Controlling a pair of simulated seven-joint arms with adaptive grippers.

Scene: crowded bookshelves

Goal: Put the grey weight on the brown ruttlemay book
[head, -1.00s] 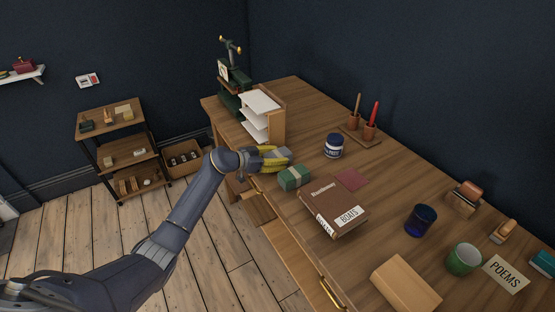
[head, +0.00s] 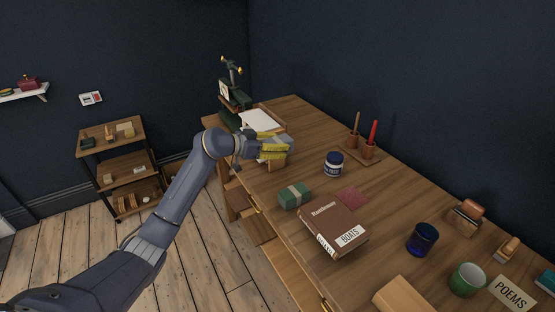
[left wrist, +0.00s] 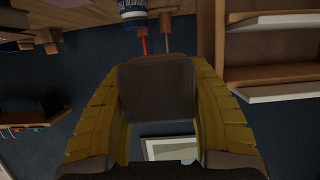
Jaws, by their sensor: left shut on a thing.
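The brown Ruttlemay book (head: 331,228) lies flat on the desk in the head view, with a white "BOATS" label near its front edge. My left gripper (head: 275,147) is shut on the grey weight (head: 286,144) and holds it above the desk, in front of the paper shelf. In the left wrist view the weight (left wrist: 158,90) sits as a dark grey block between the yellow fingers. The weight is apart from the book, up and to the left of it. My right gripper is not in view.
A green banded bundle (head: 294,196) lies beside the book, and a dark red card (head: 352,197) lies behind it. A blue jar (head: 333,164), a blue cup (head: 423,239) and a pen stand (head: 362,151) stand nearby. The paper shelf (head: 279,161) is behind my gripper.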

